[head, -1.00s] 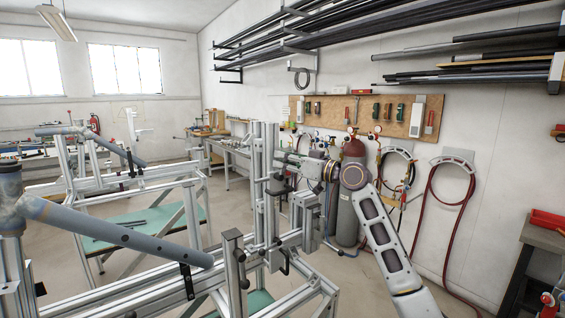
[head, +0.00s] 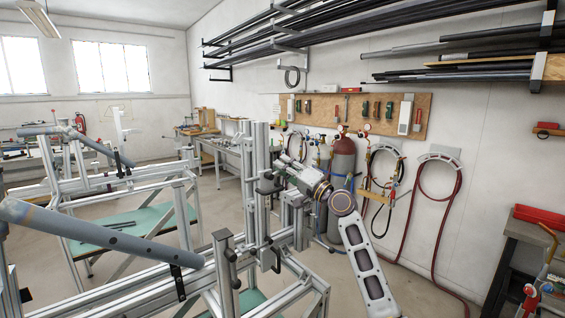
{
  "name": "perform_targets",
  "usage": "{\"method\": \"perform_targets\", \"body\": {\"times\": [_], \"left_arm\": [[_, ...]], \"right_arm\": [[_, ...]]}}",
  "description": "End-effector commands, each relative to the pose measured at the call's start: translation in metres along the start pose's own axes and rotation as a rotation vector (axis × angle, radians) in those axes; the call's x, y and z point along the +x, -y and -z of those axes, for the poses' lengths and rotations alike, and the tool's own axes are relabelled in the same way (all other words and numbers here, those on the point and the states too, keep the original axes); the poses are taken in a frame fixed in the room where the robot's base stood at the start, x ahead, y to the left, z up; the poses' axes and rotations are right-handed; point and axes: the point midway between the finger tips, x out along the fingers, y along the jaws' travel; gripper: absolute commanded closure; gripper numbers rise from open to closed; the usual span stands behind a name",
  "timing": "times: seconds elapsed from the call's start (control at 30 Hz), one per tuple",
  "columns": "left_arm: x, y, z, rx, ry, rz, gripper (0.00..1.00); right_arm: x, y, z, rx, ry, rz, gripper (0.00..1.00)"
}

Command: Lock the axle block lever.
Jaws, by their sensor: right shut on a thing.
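My right gripper (head: 276,171) comes from the right and is shut at the post's right side, on what looks like a black lever there. The fingertips and the held part are small and partly hidden. Another black lever (head: 277,261) hangs lower, near the rail. I cannot tell which carries the axle block. My left gripper is out of view.
A grey tube (head: 100,230) slants across the left foreground on the jig. A second jig with a green shelf (head: 130,228) stands behind. Gas cylinders (head: 342,165) and hoses line the right wall. A dark bench (head: 515,255) is at the far right.

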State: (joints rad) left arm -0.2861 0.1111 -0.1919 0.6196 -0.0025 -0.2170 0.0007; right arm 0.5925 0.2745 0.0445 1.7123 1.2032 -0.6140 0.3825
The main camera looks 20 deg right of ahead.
Motion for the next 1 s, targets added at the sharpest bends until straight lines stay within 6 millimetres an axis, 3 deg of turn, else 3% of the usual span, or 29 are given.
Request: {"method": "perform_targets", "body": {"times": [0.47, 1.0], "left_arm": [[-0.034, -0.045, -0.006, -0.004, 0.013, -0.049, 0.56], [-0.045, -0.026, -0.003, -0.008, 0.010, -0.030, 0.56]], "right_arm": [[-0.006, -0.017, -0.004, 0.321, -0.110, -0.009, 1.00], [-0.009, -0.025, -0.007, 0.441, -0.154, -0.009, 1.00]]}}
